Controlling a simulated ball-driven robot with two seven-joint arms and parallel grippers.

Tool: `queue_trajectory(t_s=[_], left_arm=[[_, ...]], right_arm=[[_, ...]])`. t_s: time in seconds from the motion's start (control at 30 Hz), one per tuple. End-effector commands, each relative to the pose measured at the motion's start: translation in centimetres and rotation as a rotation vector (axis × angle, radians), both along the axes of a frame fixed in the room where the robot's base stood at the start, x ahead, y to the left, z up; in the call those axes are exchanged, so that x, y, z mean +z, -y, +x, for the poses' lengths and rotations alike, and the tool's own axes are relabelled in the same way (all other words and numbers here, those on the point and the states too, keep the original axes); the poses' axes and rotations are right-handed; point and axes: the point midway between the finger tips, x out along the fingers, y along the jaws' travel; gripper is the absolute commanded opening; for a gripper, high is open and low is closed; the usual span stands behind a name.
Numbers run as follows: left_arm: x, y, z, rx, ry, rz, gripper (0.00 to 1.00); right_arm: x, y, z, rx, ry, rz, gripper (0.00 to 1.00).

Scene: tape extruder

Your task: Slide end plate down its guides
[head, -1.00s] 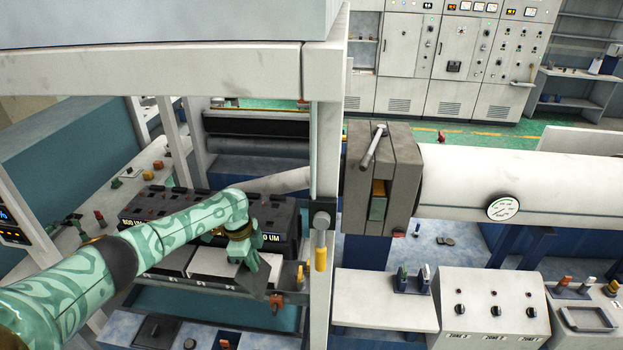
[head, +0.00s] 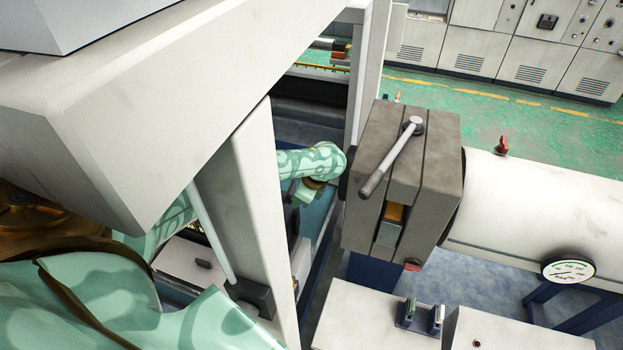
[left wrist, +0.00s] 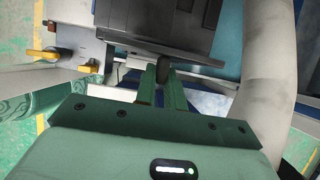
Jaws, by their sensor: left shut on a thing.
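My left gripper (head: 303,193) is left of the grey die block (head: 385,175) in the head view, partly hidden behind a white post. In the left wrist view its two green fingers (left wrist: 161,86) are shut on a small dark knob (left wrist: 163,66). The knob is at the lower edge of a dark grey plate-like body (left wrist: 155,28). I cannot tell for sure whether this body is the end plate, and its guides are not clear. The die block has a long lever on top and a slot in front. My right gripper is not in view.
A white frame post (head: 245,220) stands close to my left arm. A white barrel (head: 540,215) with a gauge runs right from the die block. In the left wrist view a pale column (left wrist: 266,85) is close on the right and a yellow handle (left wrist: 45,53) on the left.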

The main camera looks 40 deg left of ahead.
Motion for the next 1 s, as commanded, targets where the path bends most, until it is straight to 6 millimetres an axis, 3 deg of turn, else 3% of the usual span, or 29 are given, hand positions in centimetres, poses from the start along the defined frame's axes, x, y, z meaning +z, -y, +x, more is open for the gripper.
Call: queue_trajectory(t_s=[0.3, 0.47, 0.67, 1.0], left_arm=[[-0.1, 0.1, 0.5, 0.0, -0.006, 0.001, 0.0], [0.1, 0.3, 0.5, 0.002, -0.004, -0.011, 0.0], [-2.5, 0.0, 0.4, 0.002, -0.006, -0.009, 0.0], [-5.4, -0.3, 0.2, 0.001, -0.004, -0.01, 0.0]], right_arm=[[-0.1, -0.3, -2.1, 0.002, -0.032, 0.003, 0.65], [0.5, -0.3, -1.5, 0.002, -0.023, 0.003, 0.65], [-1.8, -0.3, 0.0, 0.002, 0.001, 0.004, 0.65], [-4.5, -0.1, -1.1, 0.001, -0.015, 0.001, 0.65]])
